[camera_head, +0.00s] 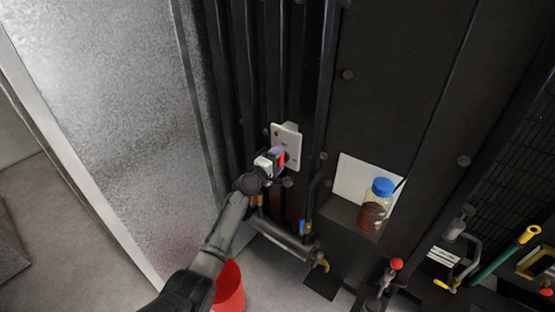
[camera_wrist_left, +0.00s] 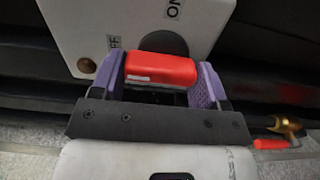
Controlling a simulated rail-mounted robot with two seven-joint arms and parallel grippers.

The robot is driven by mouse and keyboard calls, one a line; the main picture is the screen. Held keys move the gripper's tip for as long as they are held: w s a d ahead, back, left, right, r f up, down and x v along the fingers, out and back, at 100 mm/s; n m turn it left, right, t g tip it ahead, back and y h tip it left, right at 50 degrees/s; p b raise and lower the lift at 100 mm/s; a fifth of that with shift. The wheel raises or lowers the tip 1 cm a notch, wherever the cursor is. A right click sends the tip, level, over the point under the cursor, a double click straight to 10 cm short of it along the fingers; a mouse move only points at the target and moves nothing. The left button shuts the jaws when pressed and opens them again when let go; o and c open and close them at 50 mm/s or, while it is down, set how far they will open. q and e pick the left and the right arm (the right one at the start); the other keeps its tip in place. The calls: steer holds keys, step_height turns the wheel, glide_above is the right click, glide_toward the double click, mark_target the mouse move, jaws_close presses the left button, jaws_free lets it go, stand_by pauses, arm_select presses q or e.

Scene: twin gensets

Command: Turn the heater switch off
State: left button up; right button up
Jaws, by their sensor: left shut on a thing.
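The heater switch is a white box (camera_head: 287,132) on the dark machine wall in the head view. In the left wrist view its white face (camera_wrist_left: 85,22) carries two labels, one reading ON and one that seems to read OFF, partly hidden. Its red handle (camera_wrist_left: 160,68) sits in front of a dark round base and lies crosswise in that view. My left gripper (camera_wrist_left: 160,80) is shut on the red handle, with a purple finger at each end. In the head view my left gripper (camera_head: 275,160) covers the lower part of the box. My right gripper is not in view.
Dark vertical pipes (camera_head: 250,90) run beside the switch. A blue-capped bottle (camera_head: 376,207) of dark red liquid stands to the right. A red bucket (camera_head: 230,288) is on the floor below. Valves with a red knob (camera_head: 396,264) and a yellow-ended green bar (camera_head: 505,255) are at lower right.

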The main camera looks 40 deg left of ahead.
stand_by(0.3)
arm_select(q)
steer(key=o, duration=0.9)
steer(key=shift+o, duration=0.2)
steer(key=s+p, duration=0.1)
steer(key=s, duration=1.3)
steer(key=shift+d, duration=0.25)
steer(key=shift+w, duration=0.1)
